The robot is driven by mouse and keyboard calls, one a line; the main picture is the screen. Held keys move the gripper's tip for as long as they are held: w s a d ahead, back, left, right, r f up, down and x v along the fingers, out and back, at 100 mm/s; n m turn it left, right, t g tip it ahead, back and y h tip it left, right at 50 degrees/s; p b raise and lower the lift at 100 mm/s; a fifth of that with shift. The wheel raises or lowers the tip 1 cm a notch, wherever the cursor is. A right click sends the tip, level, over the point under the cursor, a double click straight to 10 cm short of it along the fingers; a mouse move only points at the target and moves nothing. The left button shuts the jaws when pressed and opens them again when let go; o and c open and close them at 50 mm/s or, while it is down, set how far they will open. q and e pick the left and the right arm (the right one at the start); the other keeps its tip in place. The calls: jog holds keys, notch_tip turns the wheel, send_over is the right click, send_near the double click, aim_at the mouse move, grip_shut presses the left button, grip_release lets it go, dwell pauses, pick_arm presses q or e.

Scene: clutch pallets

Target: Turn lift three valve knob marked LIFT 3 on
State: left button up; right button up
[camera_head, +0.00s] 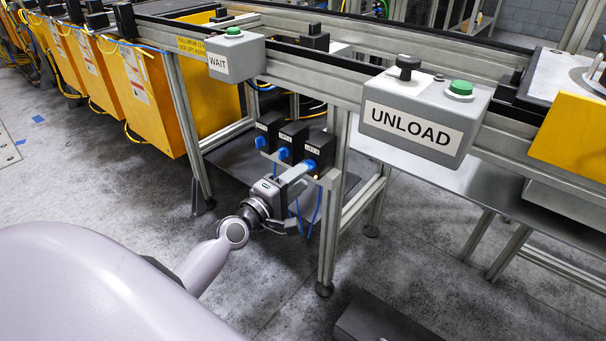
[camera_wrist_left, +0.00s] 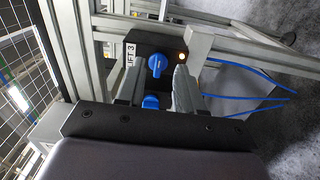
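The LIFT 3 valve is a black box (camera_wrist_left: 178,44) with a white label (camera_wrist_left: 130,55), a round blue knob (camera_wrist_left: 157,66) and a small lit lamp (camera_wrist_left: 182,57) beside it. In the head view it is the rightmost of three black valve boxes (camera_head: 320,148), its blue knob (camera_head: 310,165) just above my fingers. My left gripper (camera_head: 300,176) reaches up to it from below. In the left wrist view its fingers (camera_wrist_left: 160,72) are apart, one on each side of the knob, with gaps showing. Another blue piece (camera_wrist_left: 151,102) shows lower between the fingers. My right gripper is out of view.
Two more blue valve knobs (camera_head: 284,153) sit left of LIFT 3. A metal frame post (camera_head: 331,230) stands right beside the valves, with blue hoses (camera_head: 316,212) hanging below. The UNLOAD box (camera_head: 425,115) and WAIT box (camera_head: 236,55) are on the rail above.

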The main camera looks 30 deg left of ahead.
pick_arm(q)
jog(key=shift+s+a, duration=0.2)
jog(key=shift+s, duration=2)
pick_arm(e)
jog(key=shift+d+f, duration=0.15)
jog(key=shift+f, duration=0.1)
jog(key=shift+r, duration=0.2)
pick_arm(q)
jog(key=s+d+f+m+g+h, duration=0.1)
jog(key=s+d+f+m+g, duration=0.2)
jog(key=s+d+f+m, duration=0.45)
jog(key=s+d+f+m+g+h, duration=0.1)
jog(key=s+d+f+m+g, duration=0.3)
jog(key=s+d+m, duration=0.55)
jog(key=a+r+m+y+p, duration=0.1)
jog(key=a+r+m+p, duration=0.1)
jog(key=r+p, duration=1.2)
jog(key=s+a+p, duration=0.1)
jog(key=p, duration=0.7)
jog(key=shift+r+g, duration=0.3)
jog(key=shift+r, duration=0.05)
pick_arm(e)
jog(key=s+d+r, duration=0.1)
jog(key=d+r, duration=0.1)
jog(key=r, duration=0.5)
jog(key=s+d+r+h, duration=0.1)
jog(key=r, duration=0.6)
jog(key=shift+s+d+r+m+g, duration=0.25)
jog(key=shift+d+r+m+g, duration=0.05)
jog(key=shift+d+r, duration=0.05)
